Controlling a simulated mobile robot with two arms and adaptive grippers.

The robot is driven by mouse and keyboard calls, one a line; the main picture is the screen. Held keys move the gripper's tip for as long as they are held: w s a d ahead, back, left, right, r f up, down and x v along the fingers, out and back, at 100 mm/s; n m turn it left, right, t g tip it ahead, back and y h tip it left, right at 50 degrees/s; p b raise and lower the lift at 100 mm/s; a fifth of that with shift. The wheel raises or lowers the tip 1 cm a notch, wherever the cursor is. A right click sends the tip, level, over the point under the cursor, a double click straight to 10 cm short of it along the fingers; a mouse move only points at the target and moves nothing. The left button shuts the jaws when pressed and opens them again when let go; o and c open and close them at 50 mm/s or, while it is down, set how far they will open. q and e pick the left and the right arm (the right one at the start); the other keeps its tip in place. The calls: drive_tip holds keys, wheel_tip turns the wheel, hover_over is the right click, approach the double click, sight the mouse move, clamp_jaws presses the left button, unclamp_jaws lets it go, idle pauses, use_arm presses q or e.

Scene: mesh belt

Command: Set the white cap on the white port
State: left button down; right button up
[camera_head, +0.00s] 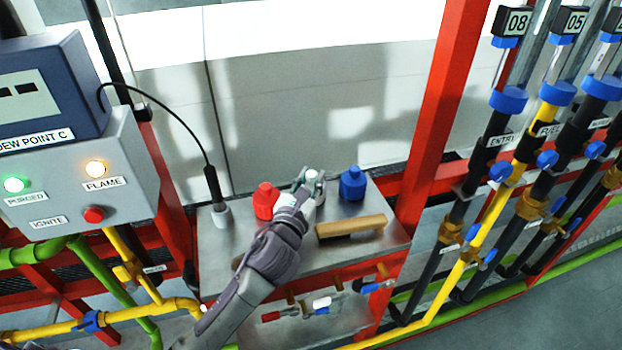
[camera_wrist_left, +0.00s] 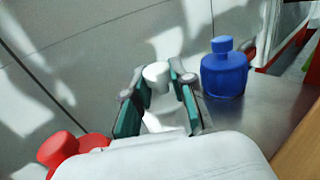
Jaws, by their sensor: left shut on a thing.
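The white cap (camera_head: 318,196) is between the red and blue caps at the back of the metal shelf. My left gripper (camera_head: 309,180) is at it, with its fingers closed on it. In the left wrist view the round white knob (camera_wrist_left: 156,76) shows between the two green-padded fingers (camera_wrist_left: 158,98), and more white surface shows below it. The fingers hide part of the cap, and I cannot tell whether it touches the shelf. My right gripper is not in view.
A red cap (camera_head: 265,201) and a blue cap (camera_head: 353,183) stand close on either side. A wooden-handled brush (camera_head: 351,226) lies in front on the metal shelf (camera_head: 393,232). A dark probe (camera_head: 214,188) stands at the left. A red post (camera_head: 447,100) and pipes are on the right.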

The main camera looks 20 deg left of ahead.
sight(310, 186)
use_arm(q)
drive_tip(key=shift+f, duration=0.45)
drive_tip(key=c, duration=1.3)
unclamp_jaws()
drive_tip(key=shift+o, duration=0.2)
drive_tip(key=shift+s, duration=0.15)
drive_tip(key=shift+s, duration=1.35)
drive_tip(key=shift+s+p, duration=0.4)
drive_tip(key=shift+s, duration=3.65)
drive_tip(key=shift+f, duration=0.1)
